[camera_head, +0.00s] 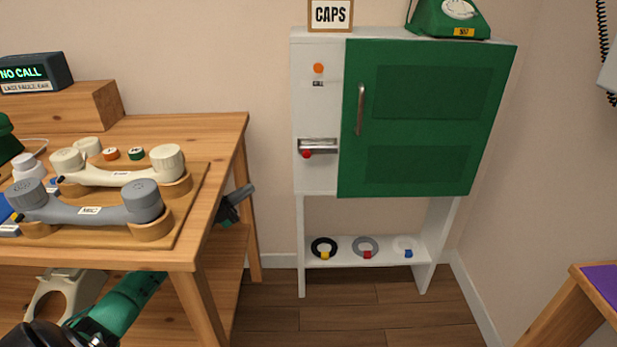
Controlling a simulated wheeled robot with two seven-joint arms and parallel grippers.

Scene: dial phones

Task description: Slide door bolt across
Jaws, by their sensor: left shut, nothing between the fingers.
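The door bolt (318,145) is a short metal bar on the white left panel of the cabinet. A red knob (306,154) sits at its lower left. The bar's right end stops close to the left edge of the green door (420,120), which looks closed. The door has an upright metal handle (361,110). My left gripper (250,189) is shut and empty, beside the wooden table's right side, left of the cabinet and lower than the bolt. It is apart from the bolt. A table leg hides part of my left arm. My right gripper is not in view.
The wooden table (210,128) holds cream and grey handsets on a board. Another table (590,275) is at lower right. The space before the cabinet is clear.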

